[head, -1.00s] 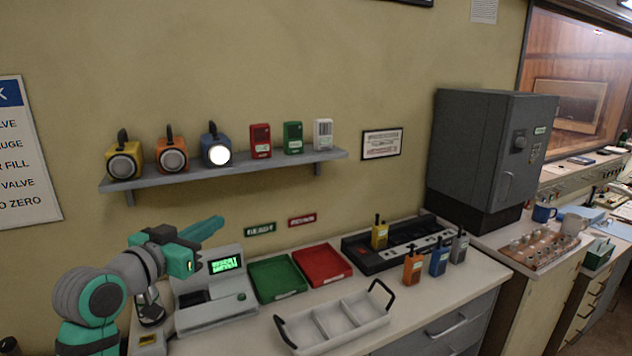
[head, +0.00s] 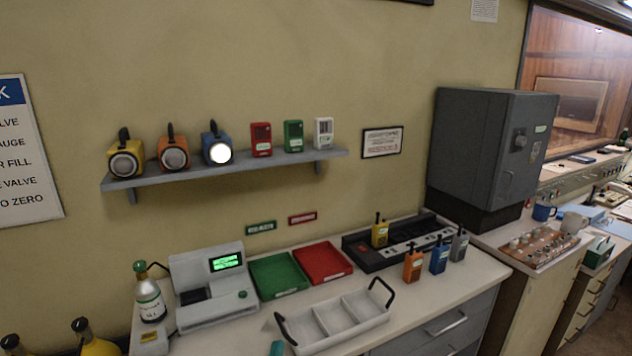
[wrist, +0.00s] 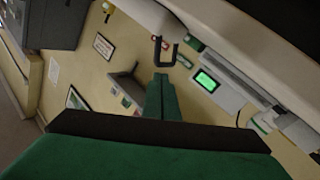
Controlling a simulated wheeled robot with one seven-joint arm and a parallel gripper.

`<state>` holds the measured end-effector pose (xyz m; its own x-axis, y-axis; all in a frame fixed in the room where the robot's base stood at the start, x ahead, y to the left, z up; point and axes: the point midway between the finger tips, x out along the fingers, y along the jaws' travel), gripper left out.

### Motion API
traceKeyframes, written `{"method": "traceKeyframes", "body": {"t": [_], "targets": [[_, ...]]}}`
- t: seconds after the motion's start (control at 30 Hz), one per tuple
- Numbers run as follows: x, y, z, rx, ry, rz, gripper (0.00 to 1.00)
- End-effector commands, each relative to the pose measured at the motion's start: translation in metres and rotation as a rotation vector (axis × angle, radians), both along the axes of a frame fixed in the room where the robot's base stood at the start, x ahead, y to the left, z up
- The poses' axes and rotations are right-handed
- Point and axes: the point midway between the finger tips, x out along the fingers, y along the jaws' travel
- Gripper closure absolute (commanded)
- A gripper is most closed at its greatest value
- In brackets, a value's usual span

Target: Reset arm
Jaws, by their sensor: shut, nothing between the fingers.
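My gripper (wrist: 162,88) shows in the wrist view with its green fingers together and nothing between them. It is clear of the things around it. The black handle of the white tray shows just beyond the fingertips in that view. In the head view only a small teal piece of my arm shows at the bottom edge, in front of the white three-part tray (head: 343,322). The rest of my arm is out of that view.
The counter holds a grey device with a lit green screen (head: 227,262), a gas bottle (head: 149,297), a green tray (head: 277,276), a red tray (head: 322,262) and several radios near a black charger (head: 372,257). A wall shelf (head: 225,170) carries lamps and small boxes.

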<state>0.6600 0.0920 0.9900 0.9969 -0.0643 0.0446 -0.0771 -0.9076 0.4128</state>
Motion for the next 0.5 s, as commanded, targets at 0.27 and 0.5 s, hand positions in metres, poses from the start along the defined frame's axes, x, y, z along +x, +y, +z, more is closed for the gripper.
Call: {"method": "traceKeyframes", "body": {"t": [0.27,0.5], "targets": [[-0.075,-0.039,-0.077,-0.019,0.073,0.077,1.00],[-0.151,-0.063,-0.123,0.018,0.136,0.126,1.00]]}}
